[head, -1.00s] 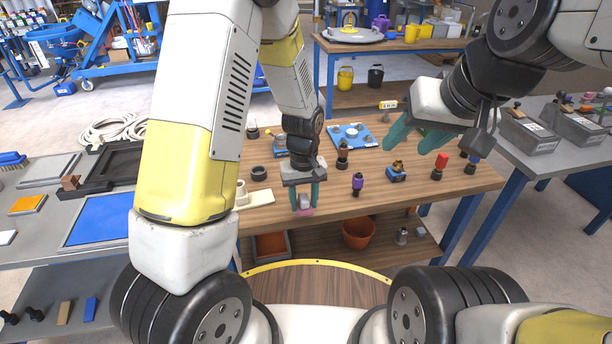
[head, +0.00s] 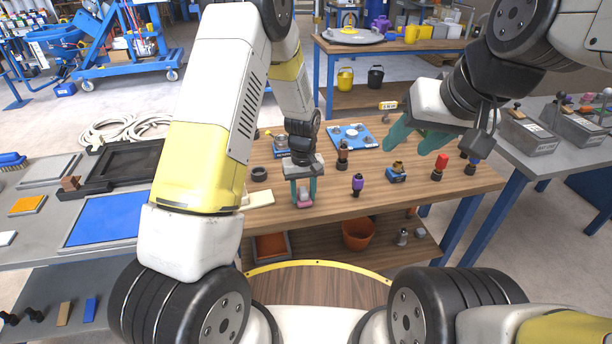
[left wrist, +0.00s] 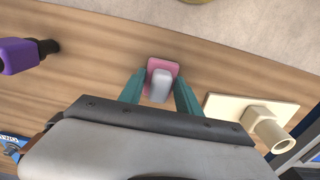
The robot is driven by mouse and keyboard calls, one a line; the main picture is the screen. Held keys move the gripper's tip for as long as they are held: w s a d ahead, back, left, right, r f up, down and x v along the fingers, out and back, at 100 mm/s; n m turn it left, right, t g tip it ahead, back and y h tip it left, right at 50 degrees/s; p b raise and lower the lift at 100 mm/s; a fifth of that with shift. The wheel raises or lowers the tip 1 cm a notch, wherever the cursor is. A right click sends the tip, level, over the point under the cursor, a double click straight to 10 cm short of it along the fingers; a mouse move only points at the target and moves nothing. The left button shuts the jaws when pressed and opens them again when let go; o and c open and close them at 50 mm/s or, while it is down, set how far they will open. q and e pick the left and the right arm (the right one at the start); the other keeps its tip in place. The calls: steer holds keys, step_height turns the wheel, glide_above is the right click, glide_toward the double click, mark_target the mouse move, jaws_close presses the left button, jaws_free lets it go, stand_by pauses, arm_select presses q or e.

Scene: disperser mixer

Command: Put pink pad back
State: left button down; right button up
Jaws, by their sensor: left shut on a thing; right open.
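The pink pad (head: 305,204) has a pale grey grip block on top and is at the near edge of the wooden table (head: 420,200). My left gripper (head: 304,192) points down, shut on the pad's grey block. In the left wrist view the pink pad (left wrist: 163,68) sits between the green fingertips (left wrist: 160,92), over or on the wood; I cannot tell whether it touches the table. My right gripper (head: 418,140) is open and empty above the table's right side.
A cream plate with a peg (left wrist: 250,115) lies close beside the left gripper. A purple-topped tool (head: 358,183) stands to its right, with a dark brown tool (head: 343,155) behind. A blue-based device (head: 397,172) and a red-topped tool (head: 440,165) are further right.

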arm_select(q)
steer(key=shift+f, duration=0.1)
steer(key=c, duration=0.8)
jaws_free()
steer(key=shift+c, duration=0.2)
step_height(320, 180, up, 12)
step_height(320, 180, up, 16)
steer(key=m+t+h, duration=0.2)
steer(key=t, duration=0.1)
glide_above(303, 190)
steer(key=s+a, duration=0.6)
steer(key=s, duration=0.3)
steer(key=s+a+r+m+t, duration=0.1)
steer(key=s+r, duration=0.2)
steer(key=s, duration=0.4)
steer(key=s+a+r+t, duration=0.2)
steer(key=s+r, duration=0.1)
steer(key=s, duration=0.4)
steer(key=shift+a+m, duration=0.15)
steer(key=shift+m, duration=0.25)
